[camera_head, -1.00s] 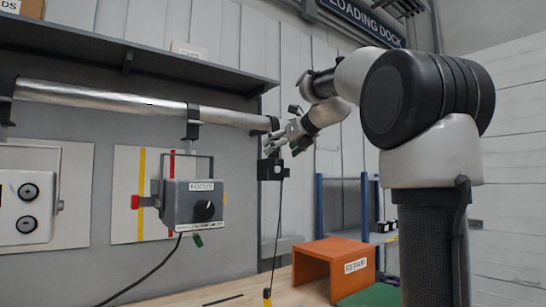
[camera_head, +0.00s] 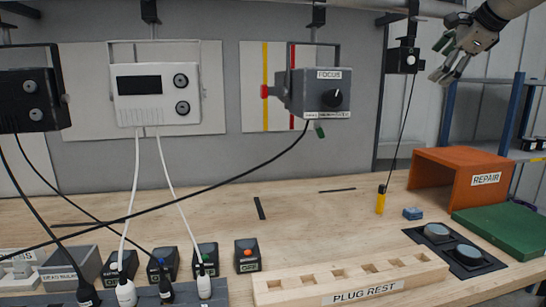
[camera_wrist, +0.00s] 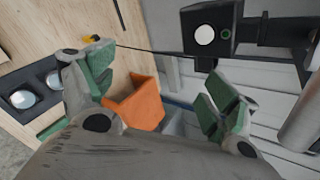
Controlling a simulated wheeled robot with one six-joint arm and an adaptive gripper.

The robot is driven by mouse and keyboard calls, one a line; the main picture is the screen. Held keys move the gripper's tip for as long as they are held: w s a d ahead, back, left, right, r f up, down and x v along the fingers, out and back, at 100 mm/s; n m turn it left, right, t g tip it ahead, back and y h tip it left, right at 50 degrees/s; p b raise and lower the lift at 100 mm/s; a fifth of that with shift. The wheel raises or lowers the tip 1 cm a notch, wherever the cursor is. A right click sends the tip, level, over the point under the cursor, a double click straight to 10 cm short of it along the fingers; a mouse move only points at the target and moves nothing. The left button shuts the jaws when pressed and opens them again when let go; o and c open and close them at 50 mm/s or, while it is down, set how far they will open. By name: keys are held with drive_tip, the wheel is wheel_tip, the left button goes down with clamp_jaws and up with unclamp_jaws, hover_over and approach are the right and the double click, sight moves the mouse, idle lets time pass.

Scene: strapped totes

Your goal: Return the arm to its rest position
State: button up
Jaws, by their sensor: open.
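My gripper (camera_head: 449,62) is at the upper right of the head view, above the orange repair box. Its fingers are apart and nothing is between them. In the wrist view the two green-padded fingers of my gripper (camera_wrist: 150,95) are spread wide. A small black device (camera_head: 403,57) with a round light button hangs from the rail just left of my gripper, apart from it in the head view. The device also shows in the wrist view (camera_wrist: 212,32), beyond the right finger. Most of my arm is outside the head view.
An orange box (camera_head: 462,180) marked REPAIR stands below my gripper, beside a green mat (camera_head: 505,230). A grey FOCUS box (camera_head: 320,93) and a white unit (camera_head: 156,95) hang on the wall. A wooden plug rest (camera_head: 350,281) and several plugs line the bench front.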

drive_tip(key=s+a+f+n+g, duration=0.3)
drive_tip(key=s+f+n, duration=0.8)
drive_tip(key=s+f, duration=0.3)
drive_tip(key=s+a+f+n+g+h, duration=0.1)
drive_tip(key=s+a+f+n+g, duration=0.2)
drive_tip(key=s+f+n, duration=0.7)
drive_tip(key=s+a+f, duration=0.1)
drive_tip(key=s+f, duration=0.3)
drive_tip(key=f, duration=0.1)
drive_tip(key=shift+s+f+n+h, duration=0.2)
drive_tip(key=shift+n+h, duration=0.1)
drive_tip(key=shift+n, duration=0.1)
drive_tip(key=shift+a+r, duration=0.1)
idle(0.8)
